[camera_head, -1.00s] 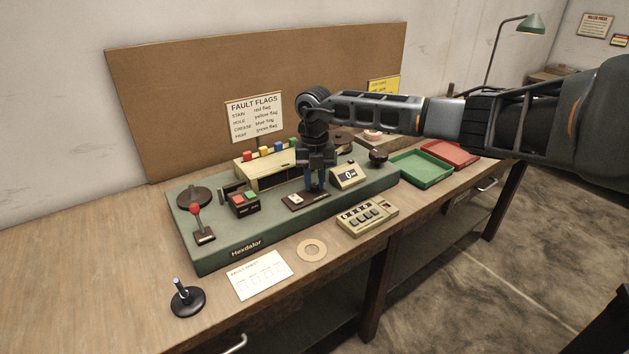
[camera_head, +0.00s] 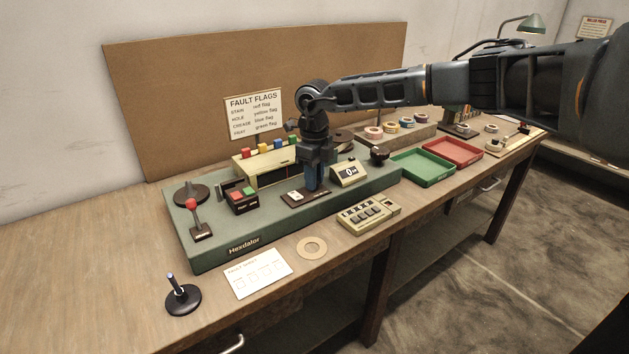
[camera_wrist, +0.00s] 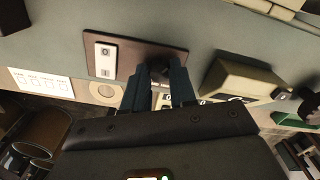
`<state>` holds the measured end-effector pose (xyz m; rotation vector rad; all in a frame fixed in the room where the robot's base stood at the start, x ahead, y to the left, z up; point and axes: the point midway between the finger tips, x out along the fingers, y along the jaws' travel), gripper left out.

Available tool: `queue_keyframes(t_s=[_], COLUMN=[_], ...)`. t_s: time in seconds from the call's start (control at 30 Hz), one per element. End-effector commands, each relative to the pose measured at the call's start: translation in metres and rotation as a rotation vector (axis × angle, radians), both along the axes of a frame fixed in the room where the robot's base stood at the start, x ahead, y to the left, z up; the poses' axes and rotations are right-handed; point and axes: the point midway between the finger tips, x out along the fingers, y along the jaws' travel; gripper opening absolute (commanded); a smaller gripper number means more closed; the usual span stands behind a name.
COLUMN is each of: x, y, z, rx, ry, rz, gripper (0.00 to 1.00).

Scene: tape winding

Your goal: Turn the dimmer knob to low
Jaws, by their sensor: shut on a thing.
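The dimmer knob (camera_wrist: 160,63) is a small dark knob on a dark brown plate (camera_wrist: 128,44), mostly hidden by the fingers. A white switch (camera_wrist: 106,60) sits on the same plate, left of the knob in the wrist view. The plate (camera_head: 291,197) lies on the front of the green machine (camera_head: 215,220). My gripper (camera_head: 312,188) points down over the right part of the plate. In the wrist view my gripper (camera_wrist: 163,74) has its two blue-grey fingers on either side of the knob, shut on it. The knob's pointer and markings cannot be made out.
A counter box (camera_head: 350,173) stands close on the right of my gripper, and a flag rack (camera_head: 258,163) behind it. A keypad (camera_head: 368,214) and a cardboard ring (camera_head: 312,247) lie in front. Green (camera_head: 421,181) and red (camera_head: 466,162) trays sit to the right.

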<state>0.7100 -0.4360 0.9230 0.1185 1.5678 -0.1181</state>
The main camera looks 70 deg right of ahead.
Motion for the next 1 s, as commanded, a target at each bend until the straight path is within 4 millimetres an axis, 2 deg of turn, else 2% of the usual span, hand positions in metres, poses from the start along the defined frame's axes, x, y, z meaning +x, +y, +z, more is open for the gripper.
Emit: queue_keyframes(t_s=[0.5, 1.0], x=[0.0005, 0.0007], y=[-0.0008, -0.0002], z=[-0.0003, 0.0007], rx=[-0.003, -0.002], ry=[-0.001, -0.002], rz=[0.432, 0.594], gripper=[0.0, 0.0])
